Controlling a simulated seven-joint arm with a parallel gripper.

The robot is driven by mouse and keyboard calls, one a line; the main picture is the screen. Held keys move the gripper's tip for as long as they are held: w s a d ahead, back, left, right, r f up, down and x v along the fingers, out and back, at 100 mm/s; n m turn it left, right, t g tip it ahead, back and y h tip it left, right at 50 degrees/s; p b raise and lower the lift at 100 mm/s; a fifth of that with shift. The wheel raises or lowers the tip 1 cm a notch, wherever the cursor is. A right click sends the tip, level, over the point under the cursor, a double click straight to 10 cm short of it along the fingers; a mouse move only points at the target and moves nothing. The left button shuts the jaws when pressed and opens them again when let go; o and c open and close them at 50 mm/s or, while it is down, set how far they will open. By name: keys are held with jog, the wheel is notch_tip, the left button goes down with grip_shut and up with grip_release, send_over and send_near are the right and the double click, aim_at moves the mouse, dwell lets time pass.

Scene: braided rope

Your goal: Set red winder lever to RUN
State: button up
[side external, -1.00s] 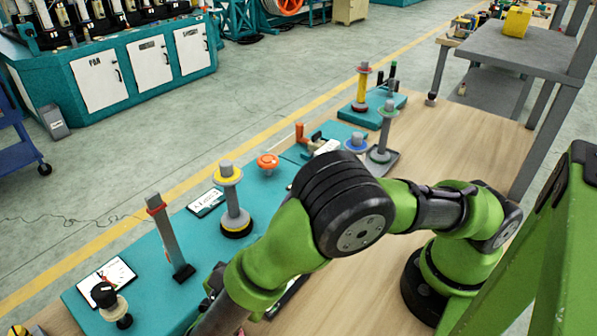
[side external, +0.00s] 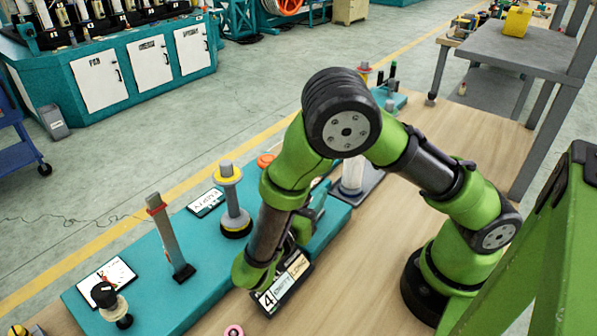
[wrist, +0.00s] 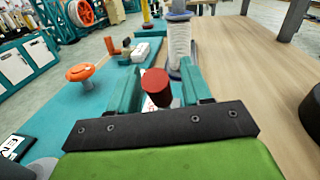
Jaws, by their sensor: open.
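A red cylindrical knob (wrist: 156,86), which looks like the winder lever's handle, stands between the teal fingers of my gripper (wrist: 158,92) in the wrist view. The fingers are open, one on each side of it; I cannot tell whether either touches it. The lever's lower part and any RUN mark are hidden or unreadable. In the side external view my forearm hides the knob, and my gripper (side external: 303,228) shows only partly, low over the teal panel (side external: 185,300).
An orange mushroom button (wrist: 80,72) stands left of the knob. A white-wound spool (wrist: 180,48) stands beyond it. A yellow-ringed post (side external: 232,205) and a red-banded grey post (side external: 168,240) rise from the panel. A sign marked 4 (side external: 285,285) lies in front.

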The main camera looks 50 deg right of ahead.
jog(key=shift+d, duration=0.25)
grip_shut()
